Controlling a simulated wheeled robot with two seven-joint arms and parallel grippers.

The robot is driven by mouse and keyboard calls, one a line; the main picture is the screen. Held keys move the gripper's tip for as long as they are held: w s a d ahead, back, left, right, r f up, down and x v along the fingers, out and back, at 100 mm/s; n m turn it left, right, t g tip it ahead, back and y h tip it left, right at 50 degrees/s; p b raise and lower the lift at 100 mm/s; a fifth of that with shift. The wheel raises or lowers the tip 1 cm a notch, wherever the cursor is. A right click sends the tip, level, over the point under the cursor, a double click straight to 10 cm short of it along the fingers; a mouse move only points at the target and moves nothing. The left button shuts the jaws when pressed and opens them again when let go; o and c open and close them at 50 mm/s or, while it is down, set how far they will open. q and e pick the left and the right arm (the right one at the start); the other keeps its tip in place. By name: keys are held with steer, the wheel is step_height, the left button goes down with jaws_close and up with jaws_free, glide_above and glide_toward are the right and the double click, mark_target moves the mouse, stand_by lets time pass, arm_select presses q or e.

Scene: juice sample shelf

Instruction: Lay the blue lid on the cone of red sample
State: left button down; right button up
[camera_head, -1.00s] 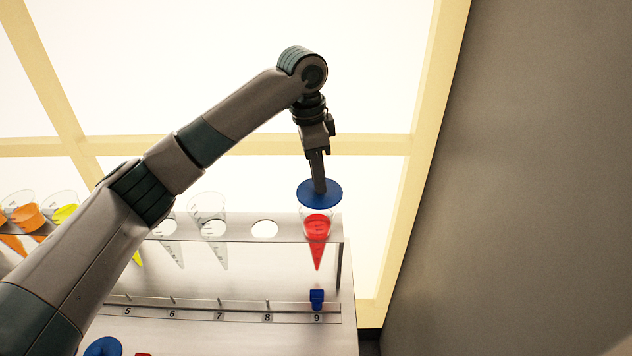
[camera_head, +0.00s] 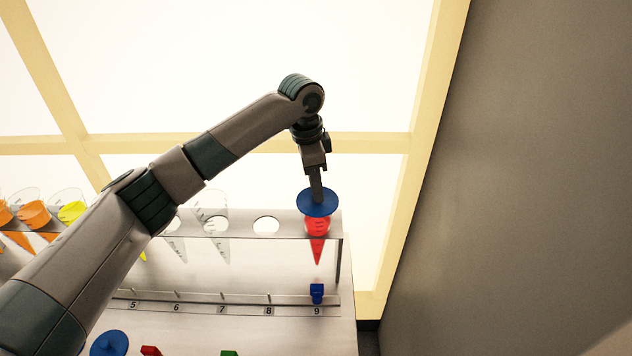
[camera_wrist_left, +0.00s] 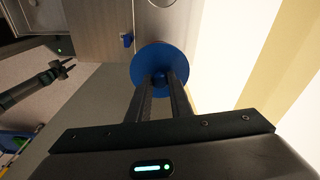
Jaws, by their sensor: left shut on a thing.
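The cone of red sample (camera_head: 317,248) hangs in the shelf slot above number 9, at the right end of the rack. My left gripper (camera_head: 317,198) is shut on the blue lid (camera_head: 328,206), which lies roughly flat at the mouth of that cone and hides its rim. I cannot tell whether the lid touches the rim. In the left wrist view the lid (camera_wrist_left: 160,56) sits between the fingertips of my left gripper (camera_wrist_left: 160,82) and covers the cone.
The rack shelf (camera_head: 290,228) has an empty hole (camera_head: 266,226) above number 8 and a clear empty cone (camera_head: 216,226) above 7. A blue block (camera_head: 317,292) is at label 9. Another blue disc (camera_head: 109,343) lies at the bottom left. A grey wall (camera_head: 500,190) stands at the right.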

mark_target(310, 201)
arm_select(q)
steer(key=shift+f, duration=0.15)
steer(key=c, duration=1.6)
jaws_free()
steer(key=shift+r+b, duration=0.4)
steer(key=shift+r, duration=0.2)
steer(key=r+b, duration=0.1)
steer(key=r, duration=0.2)
steer(key=a+r+b, duration=0.1)
steer(key=r, duration=0.3)
steer(key=r+b, duration=0.2)
steer(key=r, duration=0.2)
steer(key=shift+s+a, duration=0.15)
steer(key=shift+a, duration=0.05)
